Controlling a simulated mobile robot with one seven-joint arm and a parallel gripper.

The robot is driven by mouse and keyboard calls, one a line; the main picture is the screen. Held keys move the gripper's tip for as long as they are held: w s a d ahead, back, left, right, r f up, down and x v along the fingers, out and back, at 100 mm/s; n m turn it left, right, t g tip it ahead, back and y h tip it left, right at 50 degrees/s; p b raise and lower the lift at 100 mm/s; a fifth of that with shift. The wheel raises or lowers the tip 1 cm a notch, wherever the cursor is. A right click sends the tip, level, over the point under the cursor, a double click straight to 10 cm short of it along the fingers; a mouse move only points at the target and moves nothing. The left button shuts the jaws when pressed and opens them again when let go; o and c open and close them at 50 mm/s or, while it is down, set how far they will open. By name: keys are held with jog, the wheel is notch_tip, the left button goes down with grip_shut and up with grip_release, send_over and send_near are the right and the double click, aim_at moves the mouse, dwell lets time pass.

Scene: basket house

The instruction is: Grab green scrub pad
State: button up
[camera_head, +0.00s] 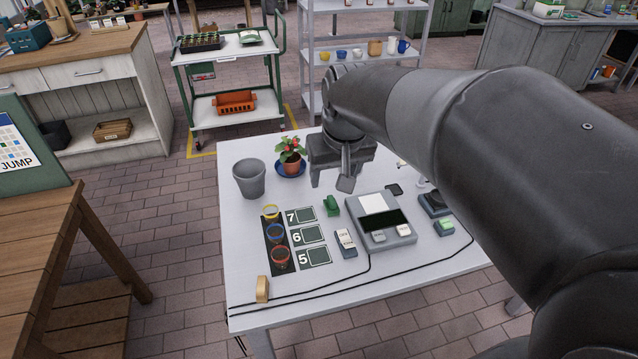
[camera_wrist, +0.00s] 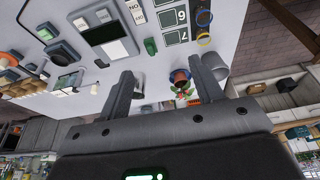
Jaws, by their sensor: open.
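A small green block (camera_head: 332,206), which looks like the green scrub pad, lies on the white table between the number 7 card and the grey scale. It also shows near the top of the wrist view (camera_wrist: 150,46). A second small item with a green top (camera_head: 444,227) lies right of the scale and also shows in the wrist view (camera_wrist: 46,33); I cannot tell its material. My gripper (camera_head: 332,180) is open and empty above the table, on the far side of the first green block. Its two fingers (camera_wrist: 162,68) point down toward the table.
A potted plant (camera_head: 291,163) on a blue saucer and a grey bin (camera_head: 249,179) stand left of my gripper. The grey scale (camera_head: 386,236) is close to the right of the green block. Colored rings (camera_head: 276,233) and a wooden block (camera_head: 262,289) are nearer the front.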

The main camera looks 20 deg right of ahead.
jog(key=w+d+f+g, duration=0.15)
jog(key=w+f, duration=0.35)
jog(key=w, duration=0.5)
jog(key=g, duration=0.2)
send_over(331, 197)
notch_tip(331, 197, down, 17)
jog(key=shift+w+a+f, duration=0.1)
jog(key=shift+f, duration=3.1)
jog(key=shift+c, duration=0.3)
jog(key=c, duration=1)
jog(key=shift+r, duration=0.15)
